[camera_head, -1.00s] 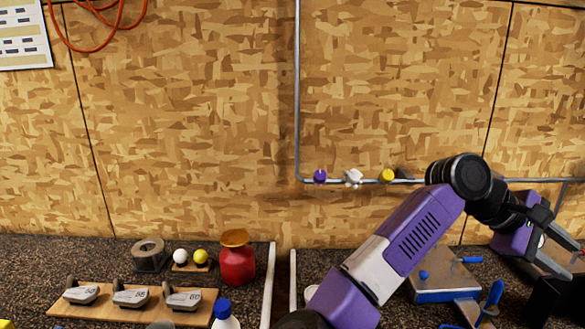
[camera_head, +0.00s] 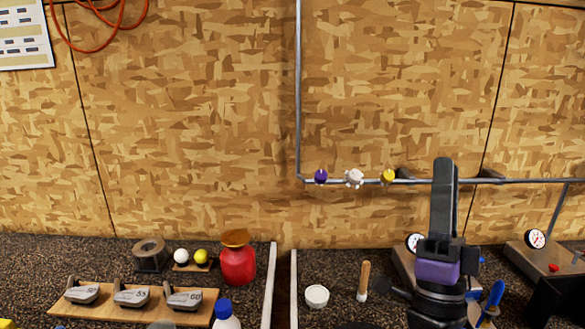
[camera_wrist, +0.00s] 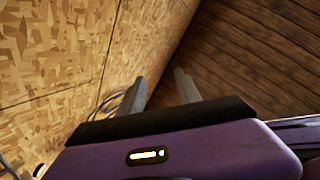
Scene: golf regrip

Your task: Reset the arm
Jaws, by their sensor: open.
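My gripper (camera_head: 444,205) is in the right part of the head view, pointing up in front of the chipboard wall. It is seen from the side there, so its fingers overlap. In the wrist view my gripper (camera_wrist: 157,90) shows two grey fingers apart with nothing between them. Beyond them are the chipboard wall (camera_wrist: 55,50) and a dark plank surface (camera_wrist: 250,60). My purple wrist part fills the bottom of that view. The gripper touches nothing that I can see.
A metal pipe (camera_head: 298,90) runs along the wall with purple, white and yellow knobs. The dark bench holds a board with club heads (camera_head: 130,305), golf balls (camera_head: 190,257), a red container (camera_head: 237,262), a white-and-blue bottle (camera_head: 225,315), a white cup (camera_head: 317,296) and gauges (camera_head: 535,239).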

